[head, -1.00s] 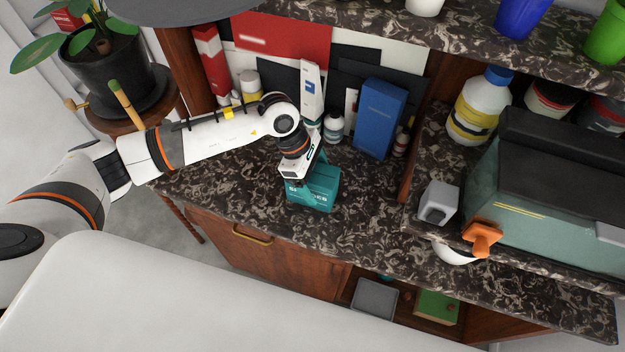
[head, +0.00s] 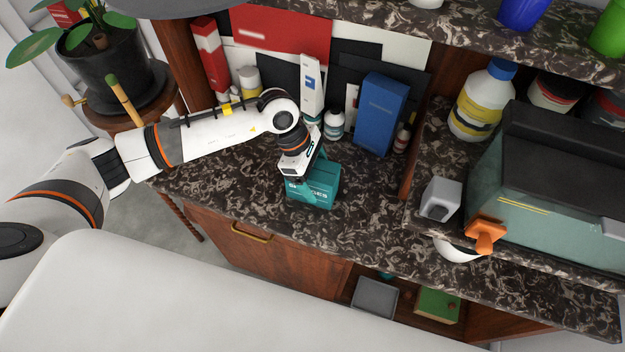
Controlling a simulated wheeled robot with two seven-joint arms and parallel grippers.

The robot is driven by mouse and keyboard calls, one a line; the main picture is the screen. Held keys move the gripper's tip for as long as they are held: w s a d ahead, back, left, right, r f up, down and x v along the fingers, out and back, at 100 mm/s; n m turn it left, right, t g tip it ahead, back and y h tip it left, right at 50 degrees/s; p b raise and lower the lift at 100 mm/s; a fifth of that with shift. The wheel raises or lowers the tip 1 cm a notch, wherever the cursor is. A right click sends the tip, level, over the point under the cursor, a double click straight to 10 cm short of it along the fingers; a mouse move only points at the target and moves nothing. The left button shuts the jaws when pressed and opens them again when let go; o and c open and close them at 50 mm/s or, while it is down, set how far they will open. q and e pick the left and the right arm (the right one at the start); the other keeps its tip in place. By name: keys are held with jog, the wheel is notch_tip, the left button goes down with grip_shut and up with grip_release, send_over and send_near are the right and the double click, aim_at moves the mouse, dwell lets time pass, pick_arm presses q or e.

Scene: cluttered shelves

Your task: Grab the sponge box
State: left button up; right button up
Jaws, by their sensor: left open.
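The teal sponge box (head: 318,190) stands on the dark marbled counter, near its front edge, with partly hidden white lettering on its front. My left gripper (head: 303,187) is right at the box, over its left and top part. The left gripper is open; its fingers are small and partly merge with the box, so I cannot tell whether they touch it. My right gripper is not in view.
Behind the box stand a white carton (head: 311,88), a small white bottle (head: 334,124) and a blue box (head: 380,114). A grey-green machine (head: 550,190) fills the right side. The counter (head: 365,210) right of the box is clear.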

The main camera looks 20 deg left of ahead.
pick_arm(q)
jog(key=shift+c, duration=0.2)
jog(key=c, duration=1.1)
